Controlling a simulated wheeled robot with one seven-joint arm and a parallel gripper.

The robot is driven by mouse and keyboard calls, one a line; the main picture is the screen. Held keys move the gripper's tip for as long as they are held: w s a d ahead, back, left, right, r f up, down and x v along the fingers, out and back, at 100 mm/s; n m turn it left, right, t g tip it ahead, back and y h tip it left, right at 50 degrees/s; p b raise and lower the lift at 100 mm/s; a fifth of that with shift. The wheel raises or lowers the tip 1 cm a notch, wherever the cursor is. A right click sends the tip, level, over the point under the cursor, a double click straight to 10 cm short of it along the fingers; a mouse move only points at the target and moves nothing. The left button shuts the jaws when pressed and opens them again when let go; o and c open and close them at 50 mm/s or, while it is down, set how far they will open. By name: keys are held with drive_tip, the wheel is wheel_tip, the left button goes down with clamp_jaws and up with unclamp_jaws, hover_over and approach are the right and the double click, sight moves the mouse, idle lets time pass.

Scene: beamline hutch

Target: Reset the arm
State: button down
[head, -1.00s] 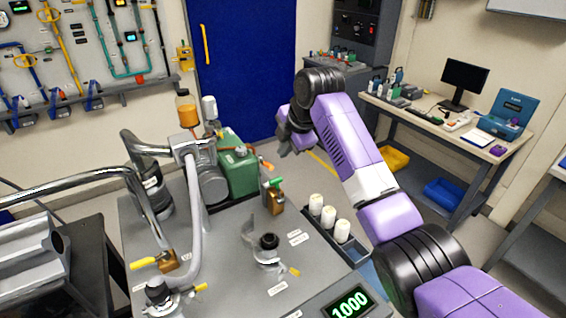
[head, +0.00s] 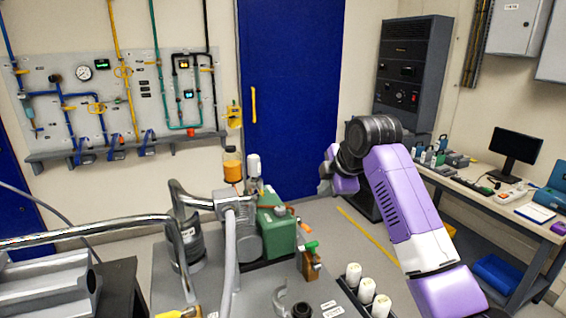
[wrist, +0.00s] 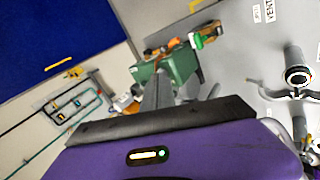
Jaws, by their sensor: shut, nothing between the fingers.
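My purple and black arm reaches up on the right of the head view and bends at a black joint. My gripper (head: 325,186) hangs at its end, in the air past the right side of the grey bench, with nothing in it. In the wrist view my gripper (wrist: 157,92) is shut, its grey fingers pointing at a green box. The purple and dark band below them is my own wrist. The fingers look small and partly dark in the head view.
The grey bench carries the green pump box (head: 276,228), metal pipes (head: 110,232), an amber bottle (head: 232,165) and several white-capped vials (head: 366,290). A blue door (head: 290,90) stands behind. A desk (head: 470,188) with a monitor (head: 515,146) is at right. Floor shows between.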

wheel_tip(320, 180, up, 4)
drive_tip(key=w+m+t, duration=0.2)
drive_tip(key=t, duration=0.1)
drive_tip(key=s+f+m+t, duration=0.4)
drive_tip(key=s+f+m, duration=0.35)
drive_tip(key=s, duration=0.35)
drive_tip(key=s+f+m+t, duration=0.4)
drive_tip(key=s+f+m, duration=0.35)
drive_tip(key=s, duration=0.35)
drive_tip(key=s+d+f+g, duration=0.1)
drive_tip(key=s+f, duration=0.1)
drive_tip(key=s, duration=1.2)
drive_tip(key=s+d+f+m+g+h+b, duration=0.1)
drive_tip(key=s+d+f, duration=0.1)
drive_tip(key=s, duration=1.1)
drive_tip(key=s+d+f+m+g+h+b, duration=0.1)
drive_tip(key=s+f, duration=0.3)
drive_tip(key=s, duration=1)
drive_tip(key=shift+s+d+g, duration=0.3)
drive_tip(key=shift+s+g, duration=0.05)
drive_tip(key=shift+g, duration=0.15)
drive_tip(key=shift+f, duration=0.15)
